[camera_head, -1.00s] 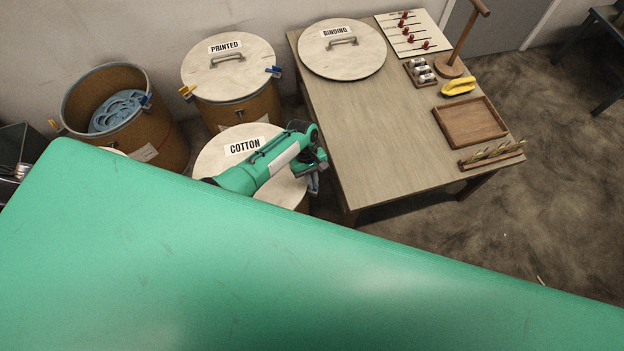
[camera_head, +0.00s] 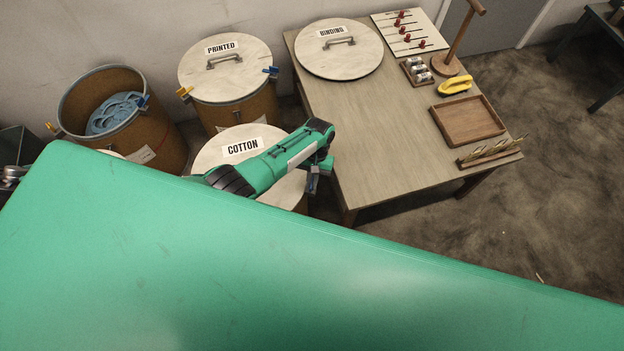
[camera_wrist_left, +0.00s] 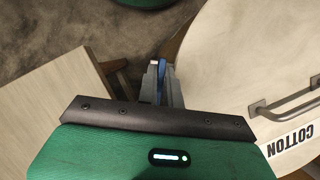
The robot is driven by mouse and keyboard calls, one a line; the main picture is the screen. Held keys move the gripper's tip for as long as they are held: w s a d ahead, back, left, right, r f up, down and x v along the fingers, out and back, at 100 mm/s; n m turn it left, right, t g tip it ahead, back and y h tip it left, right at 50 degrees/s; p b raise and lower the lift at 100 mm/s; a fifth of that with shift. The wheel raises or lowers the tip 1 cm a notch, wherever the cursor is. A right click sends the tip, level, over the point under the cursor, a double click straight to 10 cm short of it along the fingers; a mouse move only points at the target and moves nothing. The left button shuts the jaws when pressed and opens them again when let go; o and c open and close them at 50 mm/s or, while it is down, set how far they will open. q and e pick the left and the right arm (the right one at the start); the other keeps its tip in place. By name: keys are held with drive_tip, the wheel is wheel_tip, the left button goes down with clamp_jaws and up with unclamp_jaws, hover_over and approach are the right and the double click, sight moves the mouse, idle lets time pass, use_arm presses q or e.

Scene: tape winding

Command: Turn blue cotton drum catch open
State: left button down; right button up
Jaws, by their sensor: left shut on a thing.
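In the left wrist view the lid (camera_wrist_left: 225,60) is at the right, and my left gripper (camera_wrist_left: 163,78) is shut on the blue catch (camera_wrist_left: 162,68) beside the rim. Only a small blue part of the catch shows between the fingers; how far it is turned cannot be told. My right gripper is out of view.
The wooden table (camera_head: 370,150) stands close right of the cotton drum, with a BINDING lid (camera_head: 340,62), tray (camera_head: 470,120) and tools. The closed PRINTED drum (camera_head: 228,80) and an open drum (camera_head: 150,140) with blue material stand behind and left. My green body hides the foreground.

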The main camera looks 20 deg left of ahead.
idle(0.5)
use_arm(q)
drive_tip(key=c, duration=1.6)
unclamp_jaws()
drive_tip(key=shift+o, duration=0.2)
drive_tip(key=v, duration=1.4)
drive_tip(key=shift+s+d+f, duration=0.1)
drive_tip(key=shift+s, duration=0.05)
